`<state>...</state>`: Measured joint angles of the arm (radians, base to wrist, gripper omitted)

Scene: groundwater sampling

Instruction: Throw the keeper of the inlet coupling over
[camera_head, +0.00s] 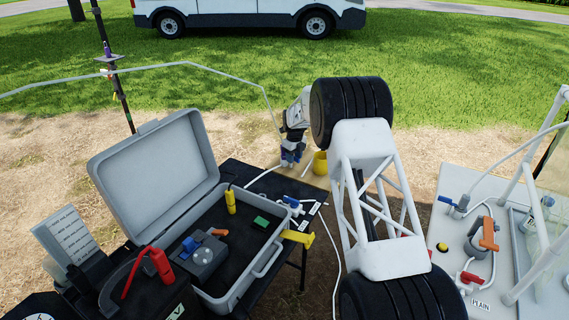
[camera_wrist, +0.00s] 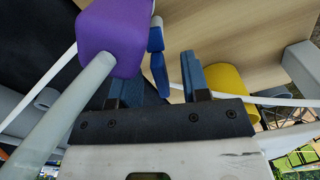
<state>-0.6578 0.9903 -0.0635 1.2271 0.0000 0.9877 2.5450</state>
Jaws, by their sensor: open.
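My gripper (camera_head: 291,156) hangs beyond the far edge of the black table, fingers downward. In the wrist view, its two blue fingers (camera_wrist: 161,72) are apart. A purple block (camera_wrist: 112,35), with a thick grey hose running from it, is close beside the left finger. It looks like the inlet coupling. A small blue flap (camera_wrist: 157,62), possibly the keeper, lies between the fingers in the picture, next to a white piece. I cannot tell whether the fingers touch it. In the head view, the coupling is too small and covered by my gripper to make out.
A yellow cup-like thing (camera_head: 320,163) is right of my gripper; a yellow cylinder (camera_wrist: 228,88) shows in the wrist view. An open grey case (camera_head: 216,292) stands on the black table (camera_head: 250,176). A thin grey line (camera_head: 185,64) runs from a pole toward my gripper. A white bench (camera_head: 458,180) is at right.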

